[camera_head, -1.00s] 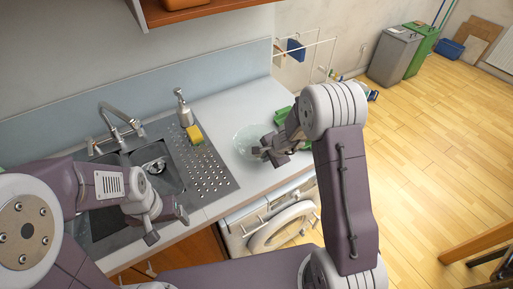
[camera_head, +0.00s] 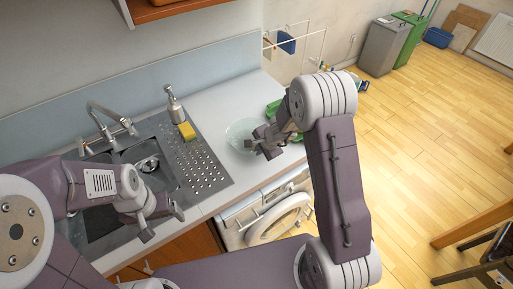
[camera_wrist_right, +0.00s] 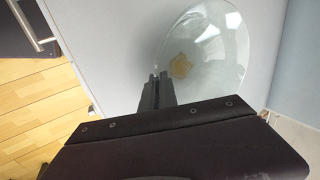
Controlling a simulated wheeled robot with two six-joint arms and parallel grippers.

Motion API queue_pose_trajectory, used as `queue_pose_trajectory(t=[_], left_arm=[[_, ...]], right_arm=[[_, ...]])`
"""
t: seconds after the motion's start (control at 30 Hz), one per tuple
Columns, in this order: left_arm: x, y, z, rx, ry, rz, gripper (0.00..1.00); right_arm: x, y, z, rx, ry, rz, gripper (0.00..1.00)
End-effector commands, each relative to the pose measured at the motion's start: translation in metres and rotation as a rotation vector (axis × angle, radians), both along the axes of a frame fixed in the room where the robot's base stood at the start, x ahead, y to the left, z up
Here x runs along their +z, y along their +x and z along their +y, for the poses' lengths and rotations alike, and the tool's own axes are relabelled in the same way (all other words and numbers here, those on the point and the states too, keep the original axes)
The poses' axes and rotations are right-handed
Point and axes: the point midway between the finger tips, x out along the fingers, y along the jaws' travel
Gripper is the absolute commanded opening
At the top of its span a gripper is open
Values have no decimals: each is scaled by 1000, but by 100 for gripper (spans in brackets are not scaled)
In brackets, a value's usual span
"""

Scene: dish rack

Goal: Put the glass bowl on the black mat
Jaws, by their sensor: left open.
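The glass bowl (camera_head: 240,130), clear and faintly green, is on or just above the counter right of the sink; I cannot tell if it touches. My right gripper (camera_head: 262,146) is at its near right side. In the right wrist view the bowl (camera_wrist_right: 218,50) fills the upper right. The right fingers (camera_wrist_right: 158,78) are close together at its left edge and look shut on the rim. My left gripper (camera_head: 164,222) is open and empty over the front edge of the sink. I cannot make out a black mat in these views.
A steel sink (camera_head: 200,165) with a tap (camera_head: 105,120) is on the left. A green object (camera_head: 273,108) is partly hidden by my right arm. A washing machine (camera_head: 270,215) is below the counter.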

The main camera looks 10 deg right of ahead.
Motion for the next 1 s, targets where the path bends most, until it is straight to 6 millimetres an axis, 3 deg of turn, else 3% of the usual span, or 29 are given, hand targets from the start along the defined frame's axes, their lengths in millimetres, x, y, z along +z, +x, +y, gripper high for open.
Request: queue_pose_trajectory(t=[0.23, 0.7, 1.0], left_arm=[[37, 0, 0, 0, 0, 0, 78], [63, 0, 0, 0, 0, 0, 78], [64, 0, 0, 0, 0, 0, 78]], right_arm=[[47, 1, -1, 1, 0, -4, 0], [96, 1, -99, -3, 0, -4, 0], [106, 1, -117, 0, -1, -4, 0]])
